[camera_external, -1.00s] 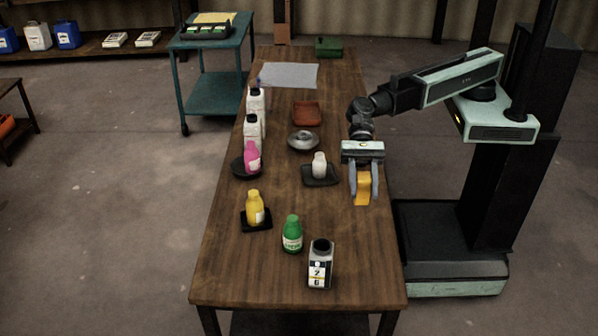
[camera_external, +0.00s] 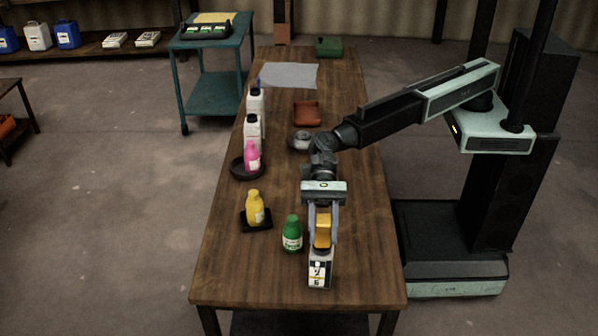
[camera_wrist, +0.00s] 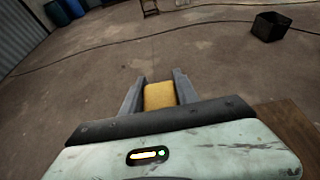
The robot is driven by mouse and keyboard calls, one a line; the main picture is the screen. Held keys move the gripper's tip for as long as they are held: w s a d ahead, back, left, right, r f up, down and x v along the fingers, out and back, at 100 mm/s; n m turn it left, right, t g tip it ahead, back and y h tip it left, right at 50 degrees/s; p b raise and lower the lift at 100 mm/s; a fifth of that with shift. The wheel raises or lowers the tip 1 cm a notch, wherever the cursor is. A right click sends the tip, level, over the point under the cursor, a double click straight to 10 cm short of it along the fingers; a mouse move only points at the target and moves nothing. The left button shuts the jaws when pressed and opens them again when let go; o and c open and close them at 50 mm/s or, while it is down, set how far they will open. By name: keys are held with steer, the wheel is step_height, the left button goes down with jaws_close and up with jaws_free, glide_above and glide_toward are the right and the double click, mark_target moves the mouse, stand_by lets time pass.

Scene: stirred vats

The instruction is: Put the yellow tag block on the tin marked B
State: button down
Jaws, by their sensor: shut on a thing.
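My gripper (camera_external: 322,243) is shut on the yellow tag block (camera_external: 322,230), which hangs upright between the two fingers. The block also shows between the fingers in the wrist view (camera_wrist: 160,96). A tin with a dark and white label (camera_external: 320,273) stands near the front of the table, just below the block in the external view. The gripper and block hide the tin's top, and I cannot tell if the block touches it. The mark on its label is too small to read surely.
A green bottle (camera_external: 292,235) stands close to the left of the tin. A yellow bottle (camera_external: 255,208) on a black tray and a pink bottle (camera_external: 252,157) on a dark dish are farther left. The table's (camera_external: 365,280) front right corner is clear.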

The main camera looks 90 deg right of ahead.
steer(key=shift+f, duration=0.4)
steer(key=c, duration=0.9)
jaws_free()
steer(key=shift+d+r+p, duration=0.1)
steer(key=shift+r+p, duration=0.2)
steer(key=shift+p, duration=0.1)
steer(key=p+v, duration=0.4)
steer(key=v, duration=0.7)
steer(key=shift+d, duration=0.45)
